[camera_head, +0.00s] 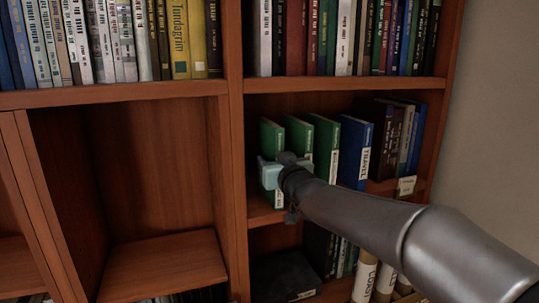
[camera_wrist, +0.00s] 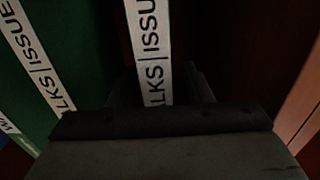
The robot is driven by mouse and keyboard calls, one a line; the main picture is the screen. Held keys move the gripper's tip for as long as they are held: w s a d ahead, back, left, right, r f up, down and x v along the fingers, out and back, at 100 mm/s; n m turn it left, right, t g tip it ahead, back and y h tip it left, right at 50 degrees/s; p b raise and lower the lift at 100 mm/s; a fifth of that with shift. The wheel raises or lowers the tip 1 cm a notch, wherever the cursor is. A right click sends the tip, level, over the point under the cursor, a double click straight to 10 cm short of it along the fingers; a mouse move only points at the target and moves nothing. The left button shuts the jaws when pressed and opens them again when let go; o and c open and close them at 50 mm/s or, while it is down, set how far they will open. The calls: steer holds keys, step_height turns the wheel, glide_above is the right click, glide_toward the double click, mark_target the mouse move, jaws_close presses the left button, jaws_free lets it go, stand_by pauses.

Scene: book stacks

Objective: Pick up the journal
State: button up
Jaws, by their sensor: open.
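Several green journals stand upright on the middle right shelf, the left one (camera_head: 270,136), a middle one (camera_head: 298,136) and a right one (camera_head: 326,138). In the wrist view, a spine with a white label reading "LKS | ISSUE" (camera_wrist: 150,45) stands between the fingers of my open gripper (camera_wrist: 170,88). A second green journal (camera_wrist: 70,40) with a like label leans at the left. I cannot tell whether the fingers touch the spine.
A blue book marked TRAVEL (camera_head: 354,150) and dark books (camera_head: 388,140) stand to the right. A wooden upright (camera_head: 235,150) is close left of the journals. Full rows of books stand above. The left compartment (camera_head: 165,260) looks mostly empty.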

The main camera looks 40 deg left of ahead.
steer(key=shift+x, duration=0.85)
jaws_close()
steer(key=shift+r, duration=0.1)
